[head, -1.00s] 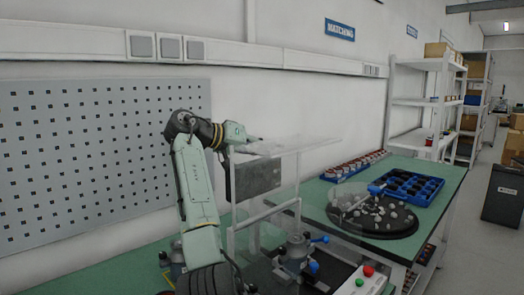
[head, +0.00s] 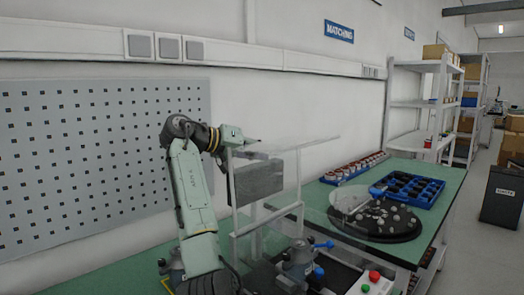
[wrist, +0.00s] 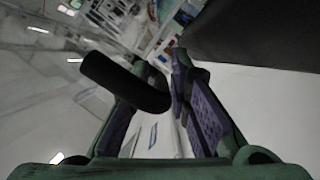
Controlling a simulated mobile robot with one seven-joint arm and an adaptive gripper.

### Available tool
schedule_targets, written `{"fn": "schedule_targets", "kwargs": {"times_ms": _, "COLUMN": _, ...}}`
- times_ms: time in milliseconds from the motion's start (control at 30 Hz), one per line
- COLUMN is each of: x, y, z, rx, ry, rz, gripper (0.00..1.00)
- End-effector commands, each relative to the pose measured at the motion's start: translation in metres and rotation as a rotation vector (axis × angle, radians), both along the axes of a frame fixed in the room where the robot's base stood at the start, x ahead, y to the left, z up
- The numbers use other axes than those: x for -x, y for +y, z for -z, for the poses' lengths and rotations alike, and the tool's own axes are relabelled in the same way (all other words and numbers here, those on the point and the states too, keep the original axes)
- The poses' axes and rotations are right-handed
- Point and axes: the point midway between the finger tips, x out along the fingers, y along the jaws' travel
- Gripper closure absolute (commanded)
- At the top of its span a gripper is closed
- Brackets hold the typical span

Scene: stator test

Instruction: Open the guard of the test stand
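The test stand stands on the green bench, with a clear guard (head: 313,152) on a pale frame (head: 234,205). The guard's top panel lies nearly level. My gripper (head: 252,142) is at the upper left of the guard in the head view; its fingertips are small there. In the wrist view my gripper (wrist: 158,85) has its fingers spread apart. A black rounded bar (wrist: 115,80), looking like a handle, crosses over the left finger and ends between the fingers. Whether it touches them I cannot tell. The stand's lower part (head: 300,262) shows below, partly behind clear panels.
A dark grey box-like panel (head: 258,182) is beside the frame. To the right are a round black tray (head: 375,222) with small parts, a blue crate (head: 425,197) and a row of red-and-white parts (head: 355,167). A button box (head: 372,282) is at the front.

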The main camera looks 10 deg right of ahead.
Motion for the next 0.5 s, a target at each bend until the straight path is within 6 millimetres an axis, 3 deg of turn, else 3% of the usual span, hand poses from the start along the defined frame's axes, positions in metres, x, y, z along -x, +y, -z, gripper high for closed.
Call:
{"fn": "schedule_targets", "kwargs": {"times_ms": 267, "x": 0.0, "y": 0.002, "z": -0.001, "rx": 0.001, "ry": 0.0, "rz": -0.001, "gripper": 0.82}}
{"fn": "schedule_targets", "kwargs": {"times_ms": 500, "x": 0.012, "y": 0.033, "z": -0.011, "rx": 0.001, "ry": -0.004, "rz": -0.003, "gripper": 0.82}}
